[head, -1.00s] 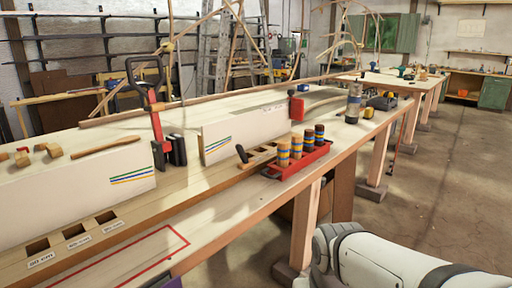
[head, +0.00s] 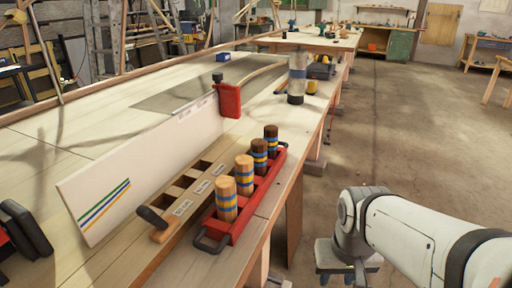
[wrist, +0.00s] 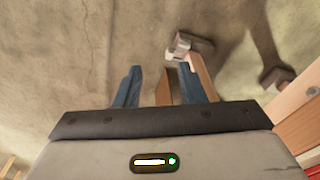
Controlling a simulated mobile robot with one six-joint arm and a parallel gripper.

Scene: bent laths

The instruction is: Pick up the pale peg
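Several upright banded pegs stand in a row in a red tray (head: 275,180) near the bench's front edge. The two nearest are light wood: a front peg (head: 226,200) and a second peg (head: 244,174), each with blue and yellow bands. I cannot tell for sure which of these two is the pale peg. Behind them stand a dark brown peg (head: 259,157) and another dark peg (head: 271,139). In the wrist view my gripper (wrist: 160,85) has its two blue fingers apart, with nothing between them, over the floor. The head view does not show its fingers.
A wooden rack (head: 205,178) with square holes and a black handle lies left of the tray. A white board (head: 140,175) stands behind it, with a red clamp (head: 229,100) at its far end. A grey cylinder (head: 297,75) stands farther back.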

